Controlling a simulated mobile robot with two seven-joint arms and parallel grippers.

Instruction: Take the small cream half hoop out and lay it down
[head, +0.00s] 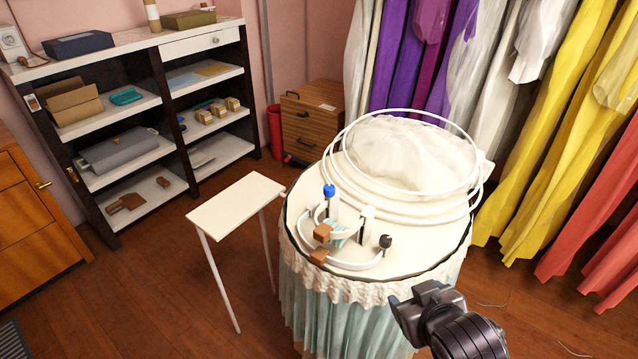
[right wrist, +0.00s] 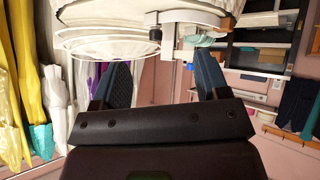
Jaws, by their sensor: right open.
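Two small pale half hoops lie curved together near the front of the round table (head: 425,252). The outer half hoop (head: 350,265) runs from a brown block (head: 318,256) toward a black knob (head: 385,241). The inner half hoop (head: 345,239) is partly hidden by a second brown block (head: 323,232) and lies around a pale teal piece. I cannot tell surely which is the cream one. My right gripper (head: 408,298) is open and empty, in front of the table's right edge, apart from the half hoops. In the right wrist view its fingers (right wrist: 160,82) stand wide apart.
Large white hoops (head: 400,208) surround a white sheer bundle (head: 410,155) on the table's back. A blue-knobbed post (head: 329,190) stands beside the half hoops. A narrow white side table (head: 236,203) at left is bare. Shelves (head: 150,105) and hanging gowns (head: 545,130) stand behind.

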